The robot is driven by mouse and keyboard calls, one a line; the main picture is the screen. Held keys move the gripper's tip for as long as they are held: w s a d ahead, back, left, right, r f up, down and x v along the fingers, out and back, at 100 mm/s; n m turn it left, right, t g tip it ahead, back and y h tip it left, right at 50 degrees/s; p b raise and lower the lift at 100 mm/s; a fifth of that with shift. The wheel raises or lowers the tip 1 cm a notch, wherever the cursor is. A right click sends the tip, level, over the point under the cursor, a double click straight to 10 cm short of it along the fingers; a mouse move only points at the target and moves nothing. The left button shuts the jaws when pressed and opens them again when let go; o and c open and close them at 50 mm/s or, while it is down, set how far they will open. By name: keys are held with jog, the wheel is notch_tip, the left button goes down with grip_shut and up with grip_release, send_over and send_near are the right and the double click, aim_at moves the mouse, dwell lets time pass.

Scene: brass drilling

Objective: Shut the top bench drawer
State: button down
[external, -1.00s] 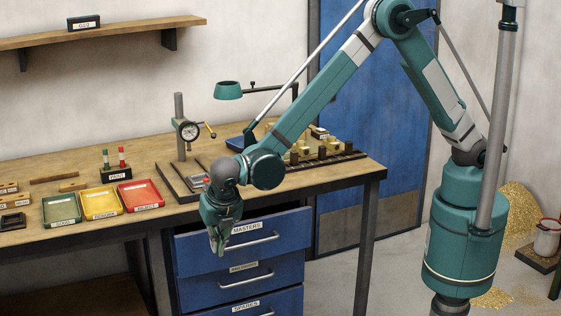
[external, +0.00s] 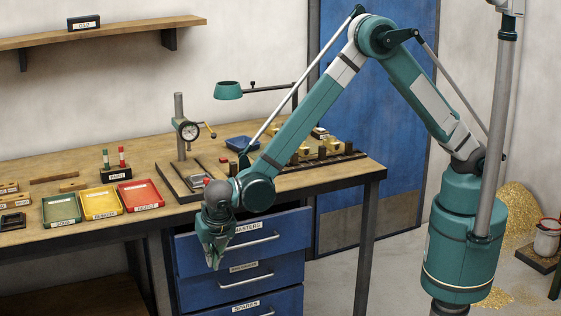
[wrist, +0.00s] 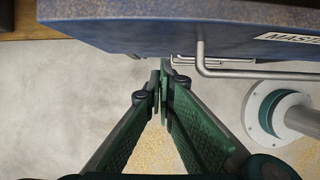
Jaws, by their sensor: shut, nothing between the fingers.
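The top bench drawer (external: 286,228) has a blue front, a MASTERS label and a bar handle (external: 254,242). Its front stands out from the drawers below, so it looks partly open. My gripper (external: 215,266) is shut and empty, pointing down in front of the left part of the drawer front and hiding some of it. In the wrist view the drawer front (wrist: 190,22) runs across the top, with its handle (wrist: 200,62) right of centre. My fingertips (wrist: 162,85) meet just below the front in that picture. I cannot tell whether they touch it.
Two more blue drawers sit below, the middle one (external: 285,271) and SPARES (external: 285,301). The bench top (external: 330,180) is above, carrying green, yellow and red trays (external: 141,195) and a dial gauge stand (external: 179,130).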

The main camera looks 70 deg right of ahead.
jog(key=shift+w+d, duration=0.5)
jog(key=shift+w, duration=0.1)
jog(key=shift+w+d, duration=1.7)
jog(key=shift+d, duration=0.05)
jog(key=shift+d, duration=0.1)
jog(key=shift+s+a, duration=0.25)
jog(key=shift+a, duration=0.1)
jog(key=s+a+r+p, duration=0.1)
jog(key=s+a+r, duration=0.4)
jog(key=r, duration=0.4)
jog(key=shift+s+a+r+p, duration=0.15)
jog(key=shift+s+a+p, duration=0.1)
jog(key=shift+p, duration=0.1)
